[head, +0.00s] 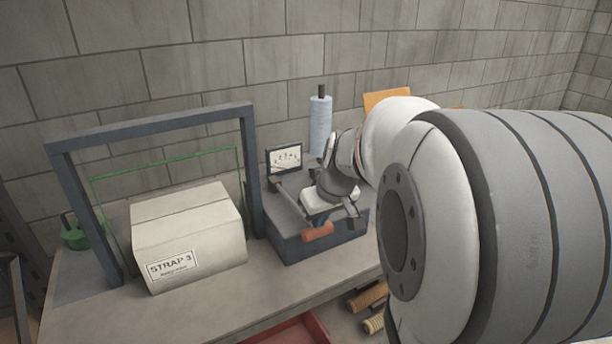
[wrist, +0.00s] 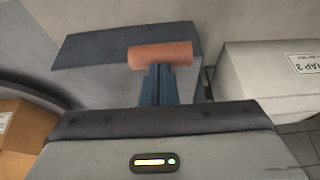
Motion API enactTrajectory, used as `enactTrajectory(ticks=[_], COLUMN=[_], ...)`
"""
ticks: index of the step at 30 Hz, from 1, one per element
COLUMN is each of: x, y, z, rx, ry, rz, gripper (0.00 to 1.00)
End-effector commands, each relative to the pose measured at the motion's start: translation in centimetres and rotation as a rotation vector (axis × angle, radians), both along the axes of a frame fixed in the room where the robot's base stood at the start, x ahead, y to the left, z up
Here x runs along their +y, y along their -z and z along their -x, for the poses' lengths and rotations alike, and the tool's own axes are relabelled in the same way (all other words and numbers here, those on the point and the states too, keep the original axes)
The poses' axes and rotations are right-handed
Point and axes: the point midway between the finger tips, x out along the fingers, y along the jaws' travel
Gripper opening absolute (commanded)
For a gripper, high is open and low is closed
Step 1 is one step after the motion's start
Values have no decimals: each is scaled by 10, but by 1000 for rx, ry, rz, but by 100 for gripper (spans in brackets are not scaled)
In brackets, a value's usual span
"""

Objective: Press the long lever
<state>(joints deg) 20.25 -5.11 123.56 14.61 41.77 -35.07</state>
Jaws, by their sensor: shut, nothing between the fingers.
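The lever's orange-red cylindrical grip (head: 317,232) sticks out at the front of a dark grey machine box (head: 300,243). In the wrist view the grip (wrist: 160,54) lies crosswise just beyond the fingertips. My gripper (head: 321,220) is shut and empty, directly above the grip in the head view. Its blue-grey fingers (wrist: 160,70) meet the grip's lower edge in the wrist view; I cannot tell whether they touch it. My gripper and wrist hide part of the box top and the lever's arm.
A white carton (head: 190,232) and a dark frame (head: 254,175) are to the left on the bench (head: 225,305). A blue roll (head: 320,124) stands behind. An orange-brown box (wrist: 22,126) shows in the wrist view.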

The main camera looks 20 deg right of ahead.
Motion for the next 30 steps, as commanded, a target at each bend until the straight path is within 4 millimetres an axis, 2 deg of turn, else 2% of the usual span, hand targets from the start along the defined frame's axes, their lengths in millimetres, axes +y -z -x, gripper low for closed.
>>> enactTrajectory(ticks=[1,9,22,26,30], x=[1,5,7,8,8], y=[6,12,14,3,-27], z=[1,2,3,1,-5], rx=[3,10,19,16,0], ry=[-3,-11,-16,-17,-16], rz=[-1,-3,-6,-5,-1], gripper=[0,0,0,0,0])
